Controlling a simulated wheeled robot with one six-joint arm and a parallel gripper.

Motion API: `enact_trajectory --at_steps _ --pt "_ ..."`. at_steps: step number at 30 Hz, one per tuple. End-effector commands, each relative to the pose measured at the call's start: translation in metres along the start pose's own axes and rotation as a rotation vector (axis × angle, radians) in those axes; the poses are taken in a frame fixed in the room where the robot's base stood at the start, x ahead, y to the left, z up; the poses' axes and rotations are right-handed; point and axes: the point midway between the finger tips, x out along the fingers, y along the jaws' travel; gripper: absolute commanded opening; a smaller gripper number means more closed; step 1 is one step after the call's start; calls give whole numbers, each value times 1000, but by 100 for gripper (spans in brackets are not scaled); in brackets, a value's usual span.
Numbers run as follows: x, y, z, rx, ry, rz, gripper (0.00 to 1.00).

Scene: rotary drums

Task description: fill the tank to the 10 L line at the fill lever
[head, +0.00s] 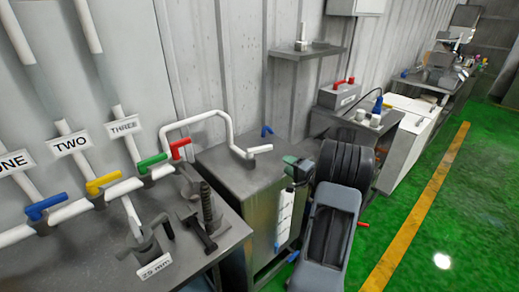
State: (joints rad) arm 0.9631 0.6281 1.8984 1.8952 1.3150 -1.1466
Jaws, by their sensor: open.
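A grey metal tank (232,172) stands in the middle, with a white pipe (215,114) bending over to its top. A pale upright gauge strip (284,218) is on its front; its marks and any liquid level are too small to read. A red lever (180,146) sits on the pipe left of the tank. A small blue lever (267,131) is at the tank's back edge. No label shows which is the fill lever. My gripper (296,166) appears small and dark beside the tank's right front edge, apart from the levers, open with nothing visible in it. Its fingertips are unclear.
Blue (44,207), yellow (102,183) and green (151,163) valve levers line the pipe at left. A bench (215,243) holds dark clamp-like tools. A shelf (307,51) and a toolbox (339,94) are behind. Green floor (455,215) is clear at right.

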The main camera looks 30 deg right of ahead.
Motion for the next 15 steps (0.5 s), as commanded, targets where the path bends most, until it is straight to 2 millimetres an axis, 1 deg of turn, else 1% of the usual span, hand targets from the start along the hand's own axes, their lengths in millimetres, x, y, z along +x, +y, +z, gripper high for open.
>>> enact_trajectory --at_steps 1,3,5,8,11,15 --pt "-1 -2 -4 58 23 -14 49" --pt "-1 -4 -6 114 34 -26 49" --pt "2 -5 -7 141 32 -28 49" --pt "12 -6 -7 160 29 -28 49" --pt "28 -7 -6 160 25 -28 49" --pt "56 -9 -6 158 23 -28 49"
